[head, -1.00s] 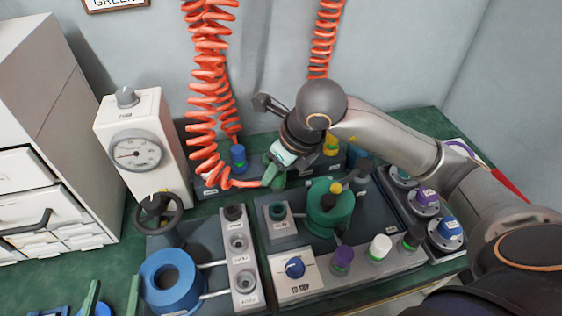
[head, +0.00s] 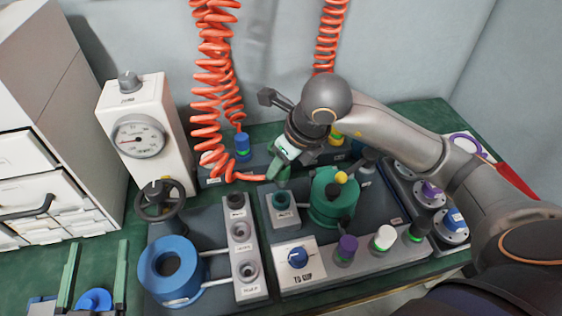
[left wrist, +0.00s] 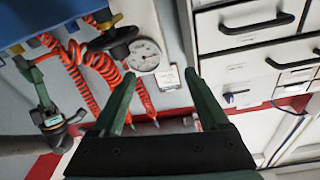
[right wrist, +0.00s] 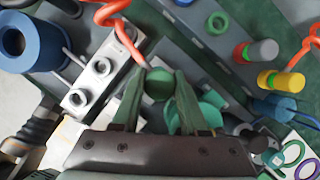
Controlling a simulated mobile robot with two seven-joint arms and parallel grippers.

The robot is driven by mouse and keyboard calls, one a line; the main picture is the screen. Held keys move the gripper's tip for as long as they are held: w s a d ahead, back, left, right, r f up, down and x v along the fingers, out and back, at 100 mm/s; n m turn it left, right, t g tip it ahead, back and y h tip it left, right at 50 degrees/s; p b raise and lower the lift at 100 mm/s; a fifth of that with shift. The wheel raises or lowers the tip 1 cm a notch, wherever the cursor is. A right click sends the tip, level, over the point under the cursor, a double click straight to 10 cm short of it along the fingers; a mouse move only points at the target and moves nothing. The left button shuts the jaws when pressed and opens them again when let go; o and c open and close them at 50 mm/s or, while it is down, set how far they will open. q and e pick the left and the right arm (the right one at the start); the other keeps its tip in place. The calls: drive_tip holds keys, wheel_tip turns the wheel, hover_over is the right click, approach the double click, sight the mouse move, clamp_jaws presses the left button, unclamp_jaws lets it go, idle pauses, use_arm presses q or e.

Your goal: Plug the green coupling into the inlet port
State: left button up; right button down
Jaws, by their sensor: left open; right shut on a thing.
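The green coupling (right wrist: 159,84) sits on the end of a red coiled hose (head: 213,95). My right gripper (head: 278,173) is shut on it, with both fingers around it in the right wrist view. In the head view the fingers largely cover it. A teal-ringed socket (head: 283,199), which looks like the inlet port, is on a grey block left of the green vessel (head: 332,200). The gripper is just above and behind this socket; the coupling appears apart from it. My left gripper (head: 95,270) is open and empty at the lower left; its fingers are apart in the left wrist view (left wrist: 165,95).
A blue ring-shaped part (head: 150,262) and a grey block with several sockets (head: 243,262) stand left of the fixture. A gauge box (head: 150,125) is behind them. Blue, purple and white knobs line the front panel. A second red coil (head: 328,35) hangs behind my right arm.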

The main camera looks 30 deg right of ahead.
sight(281, 185)
drive_tip(key=shift+f+b, duration=0.6)
drive_tip(key=shift+f, duration=0.25)
drive_tip(key=shift+f+b, duration=0.55)
drive_tip(key=shift+f, duration=0.2)
use_arm(q)
drive_tip(key=s+r+m+t+h, duration=0.2)
drive_tip(key=s+r+m+h, duration=0.1)
drive_tip(key=r, duration=0.4)
drive_tip(key=s+d+r+m+t+h, duration=0.1)
drive_tip(key=s+r+m+t+h, duration=0.1)
drive_tip(key=r, duration=0.5)
drive_tip(key=shift+s+d+r+m+h, duration=0.2)
drive_tip(key=shift+s+m+h, duration=0.25)
drive_tip(key=shift+h, duration=0.95)
use_arm(e)
drive_tip(key=shift+f, duration=0.25)
use_arm(q)
drive_tip(key=shift+w+f+b, duration=0.1)
drive_tip(key=shift+f+b, duration=0.25)
drive_tip(key=shift+b, duration=0.1)
drive_tip(key=shift+f+b, duration=1.5)
use_arm(e)
drive_tip(key=shift+f, duration=1.5)
drive_tip(key=shift+c, duration=1.8)
unclamp_jaws()
use_arm(q)
drive_tip(key=shift+r, duration=0.1)
